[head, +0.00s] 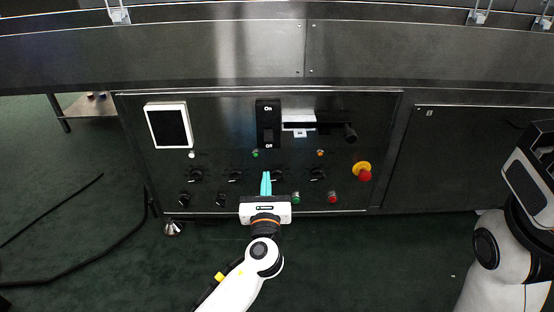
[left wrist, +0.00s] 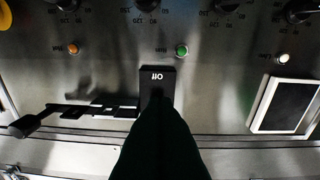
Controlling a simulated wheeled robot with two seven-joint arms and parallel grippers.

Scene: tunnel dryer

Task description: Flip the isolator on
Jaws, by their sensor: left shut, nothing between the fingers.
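The isolator (head: 268,118) is a black upright plate on the dryer's control panel, marked On at its top and Off at its bottom. Its rocker is too small and dark to tell its position. In the left wrist view, turned upside down, the isolator's Off end (left wrist: 157,76) shows; the rest is hidden behind my dark fingers. My left gripper (head: 266,174) has teal fingers, shut and empty, pointing up the panel just below the isolator in the head view. I cannot tell whether they touch it. My right arm is at the right edge; its gripper is not in view.
A black handle (head: 350,133) on a bracket juts out right of the isolator. A white-framed screen (head: 168,127) is to the left. Several knobs, a green button (head: 295,197), a red button (head: 332,197) and a red-and-yellow emergency stop (head: 363,172) lie around and below.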

